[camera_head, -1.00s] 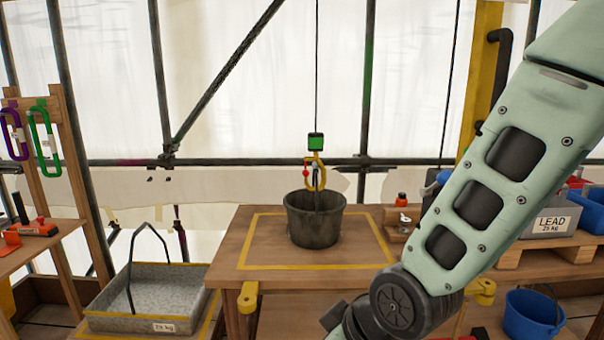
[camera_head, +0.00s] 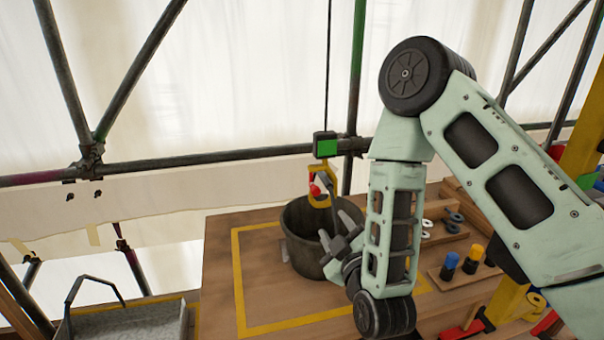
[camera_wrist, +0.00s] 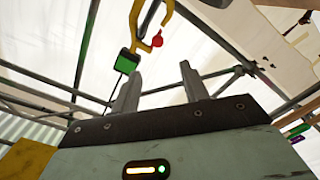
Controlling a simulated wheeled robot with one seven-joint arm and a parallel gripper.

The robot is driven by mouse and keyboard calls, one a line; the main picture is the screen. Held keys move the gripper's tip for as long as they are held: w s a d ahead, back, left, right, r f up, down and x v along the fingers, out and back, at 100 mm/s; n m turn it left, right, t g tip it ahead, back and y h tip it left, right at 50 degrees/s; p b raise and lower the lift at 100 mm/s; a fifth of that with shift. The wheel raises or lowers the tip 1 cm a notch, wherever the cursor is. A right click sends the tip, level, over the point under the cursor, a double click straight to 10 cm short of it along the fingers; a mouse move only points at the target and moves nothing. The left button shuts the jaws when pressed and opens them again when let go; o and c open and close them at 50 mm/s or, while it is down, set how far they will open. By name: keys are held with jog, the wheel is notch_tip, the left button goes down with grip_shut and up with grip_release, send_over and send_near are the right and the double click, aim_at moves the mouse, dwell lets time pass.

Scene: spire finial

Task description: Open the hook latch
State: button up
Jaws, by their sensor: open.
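The yellow hook (camera_head: 322,188) hangs on a cable under a green and black block (camera_head: 326,145), above the dark bucket (camera_head: 305,248). A small red part, likely its latch (camera_head: 315,188), shows on the hook's left side. In the wrist view the hook (camera_wrist: 137,22) and the red part (camera_wrist: 157,40) are beyond the fingertips, near the top. My gripper (camera_head: 335,228) is open and empty, just below the hook and in front of the bucket's rim. Its two fingers (camera_wrist: 160,82) are apart and point up in the wrist view. Whether the bucket's handle is in the hook is hard to see.
The bucket stands on a wooden table (camera_head: 225,275) inside a yellow taped outline. Right of it are wooden holders (camera_head: 466,262) with several small parts. A grey tray (camera_head: 130,320) with a handle is at lower left. Scaffold poles (camera_head: 180,162) and sheeting stand behind.

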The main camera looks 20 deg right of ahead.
aim_at(316, 192)
jog(key=w+p, duration=0.2)
jog(key=w, duration=0.3)
jog(key=w+p, duration=0.3)
jog(key=w, duration=0.2)
jog(key=w+p, duration=0.3)
jog(key=w, duration=0.3)
jog(key=shift+d+r, duration=0.1)
jog(key=shift+r, duration=0.15)
jog(key=shift+w+f+p, duration=0.15)
jog(key=shift+w+p, duration=0.3)
jog(key=shift+w, duration=0.35)
